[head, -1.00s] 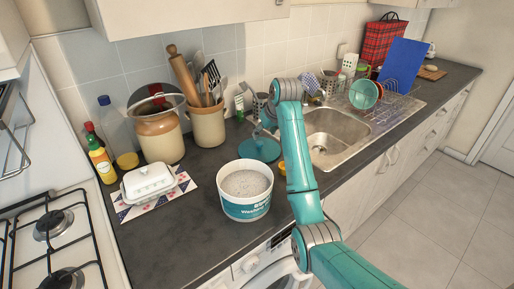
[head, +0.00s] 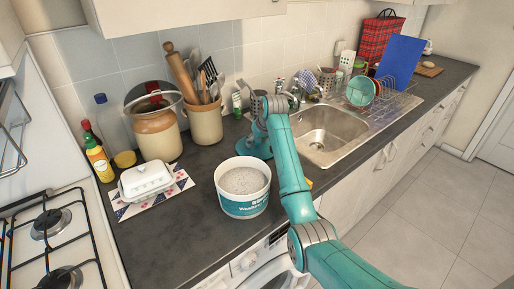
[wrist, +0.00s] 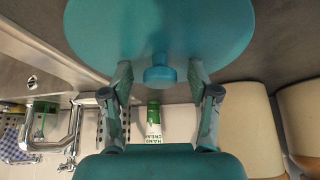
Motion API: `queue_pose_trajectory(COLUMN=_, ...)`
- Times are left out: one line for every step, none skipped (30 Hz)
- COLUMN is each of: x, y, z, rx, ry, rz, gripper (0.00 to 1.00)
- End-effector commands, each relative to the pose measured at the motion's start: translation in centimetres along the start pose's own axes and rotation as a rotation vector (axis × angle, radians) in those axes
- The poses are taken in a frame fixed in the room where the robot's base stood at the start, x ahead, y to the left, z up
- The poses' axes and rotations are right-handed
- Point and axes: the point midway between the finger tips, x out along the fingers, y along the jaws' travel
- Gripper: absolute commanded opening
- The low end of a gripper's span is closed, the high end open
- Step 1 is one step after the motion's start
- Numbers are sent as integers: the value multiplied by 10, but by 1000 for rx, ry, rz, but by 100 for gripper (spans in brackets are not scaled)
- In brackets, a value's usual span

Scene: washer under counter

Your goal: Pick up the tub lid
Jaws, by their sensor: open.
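The tub lid (wrist: 160,22) is a round teal disc with a small knob (wrist: 160,74) in the middle. It fills the top of the wrist view. In the head view the lid (head: 247,148) lies on the dark counter behind the tub, partly hidden by my arm. My gripper (wrist: 160,70) is open, with one finger on each side of the knob and a visible gap to it on both sides. In the head view my gripper is mostly hidden behind my arm. The open white tub (head: 243,203) of pale powder stands in front of the lid.
Utensil crock (head: 206,123) and a large jar (head: 157,132) stand left of the lid. A green-and-white hand cream tube (wrist: 154,124) stands behind it. The sink (head: 325,135) and tap are to the right. A butter dish (head: 147,181) sits at the left.

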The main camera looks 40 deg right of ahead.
Motion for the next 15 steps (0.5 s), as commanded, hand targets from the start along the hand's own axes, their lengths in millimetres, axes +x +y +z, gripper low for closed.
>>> queue_pose_trajectory(x=0, y=0, z=0, rx=0, ry=0, rz=0, gripper=61)
queue_pose_trajectory(x=0, y=0, z=0, rx=0, ry=0, rz=0, gripper=56)
queue_pose_trajectory(x=0, y=0, z=0, rx=0, ry=0, rz=0, gripper=46)
queue_pose_trajectory(x=0, y=0, z=0, rx=0, ry=0, rz=0, gripper=38)
queue_pose_trajectory(x=0, y=0, z=0, rx=0, ry=0, rz=0, gripper=31)
queue_pose_trajectory(x=0, y=0, z=0, rx=0, ry=0, rz=0, gripper=21)
queue_pose_trajectory(x=0, y=0, z=0, rx=0, ry=0, rz=0, gripper=13)
queue_pose_trajectory(x=0, y=0, z=0, rx=0, ry=0, rz=0, gripper=6)
queue_pose_trajectory(x=0, y=0, z=0, rx=0, ry=0, rz=0, gripper=0)
queue_pose_trajectory(x=0, y=0, z=0, rx=0, ry=0, rz=0, gripper=0)
queue_pose_trajectory(x=0, y=0, z=0, rx=0, ry=0, rz=0, gripper=0)
queue_pose_trajectory(x=0, y=0, z=0, rx=0, ry=0, rz=0, gripper=0)
queue_pose_trajectory(x=0, y=0, z=0, rx=0, ry=0, rz=0, gripper=0)
queue_pose_trajectory(x=0, y=0, z=0, rx=0, ry=0, rz=0, gripper=0)
queue_pose_trajectory(x=0, y=0, z=0, rx=0, ry=0, rz=0, gripper=0)
